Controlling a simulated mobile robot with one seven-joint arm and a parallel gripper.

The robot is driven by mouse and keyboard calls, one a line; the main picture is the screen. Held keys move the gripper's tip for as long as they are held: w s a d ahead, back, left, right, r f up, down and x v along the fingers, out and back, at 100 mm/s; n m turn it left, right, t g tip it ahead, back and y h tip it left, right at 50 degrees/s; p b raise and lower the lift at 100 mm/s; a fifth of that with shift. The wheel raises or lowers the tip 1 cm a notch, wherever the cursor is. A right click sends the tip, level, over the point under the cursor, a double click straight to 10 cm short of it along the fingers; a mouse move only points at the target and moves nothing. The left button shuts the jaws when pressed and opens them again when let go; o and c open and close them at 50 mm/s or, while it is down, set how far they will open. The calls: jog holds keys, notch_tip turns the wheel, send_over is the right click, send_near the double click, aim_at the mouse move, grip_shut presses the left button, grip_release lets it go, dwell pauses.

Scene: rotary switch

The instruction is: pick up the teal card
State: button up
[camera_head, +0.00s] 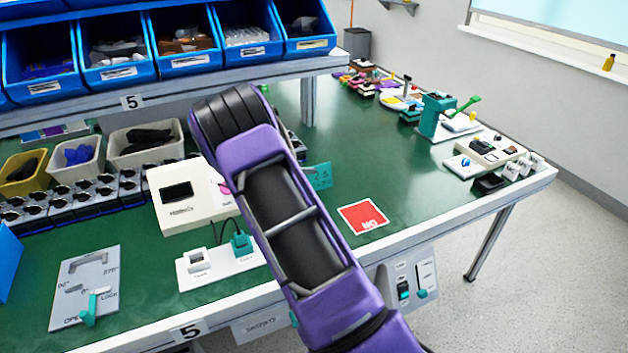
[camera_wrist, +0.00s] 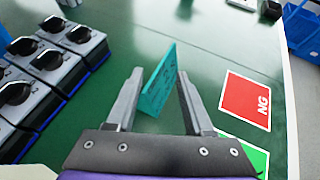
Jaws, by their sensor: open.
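The teal card (camera_head: 320,176) stands up from the green tabletop, just right of my arm in the head view, which hides part of it. In the wrist view the teal card (camera_wrist: 157,90) looks tall and narrow, seen at a steep angle, with dark marks on its face. My gripper (camera_wrist: 160,76) is open there, one finger on each side of the card in the picture. I cannot tell whether either finger touches it.
A red NG card (camera_wrist: 246,98) lies flat to the right, with a green card (camera_wrist: 248,155) nearer. A block of black-knobbed switches (camera_wrist: 55,60) stands at the left. In the head view, a cream box (camera_head: 180,200) and a white switch plate (camera_head: 215,263) sit left of my arm.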

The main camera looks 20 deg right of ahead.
aim_at(314, 177)
jog(key=x, duration=0.3)
jog(key=shift+w+d, duration=0.1)
jog(key=shift+d, duration=0.1)
grip_shut()
jog(key=shift+f, duration=0.1)
dwell(1.1)
